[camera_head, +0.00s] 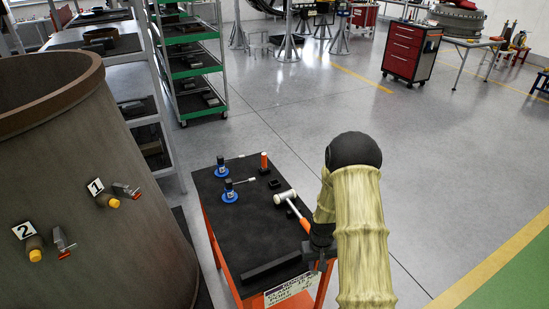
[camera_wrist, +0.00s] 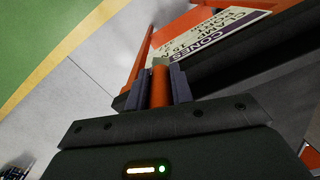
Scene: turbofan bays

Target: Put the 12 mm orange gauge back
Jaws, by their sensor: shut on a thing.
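My gripper (camera_wrist: 158,88) is shut on an orange cylinder, which looks like the orange gauge (camera_wrist: 160,86), between its two dark fingers in the wrist view. Its size marking cannot be read, and its lower part is hidden by the gripper body. In the head view my gripper (camera_head: 320,262) is at the cart's front right corner, and the held gauge cannot be made out there. Another orange piece (camera_head: 264,158) stands upright in a small black block at the cart's back. A small black square block (camera_head: 275,183) sits just in front of it and looks empty.
The black-topped orange cart (camera_head: 243,228) also carries a white-headed mallet (camera_head: 285,196), two blue-based bottles (camera_head: 228,193) and a black bar (camera_head: 270,266) at its front. A printed label (camera_head: 290,291) hangs there. A large brown cylinder (camera_head: 95,200) stands left. Floor to the right is clear.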

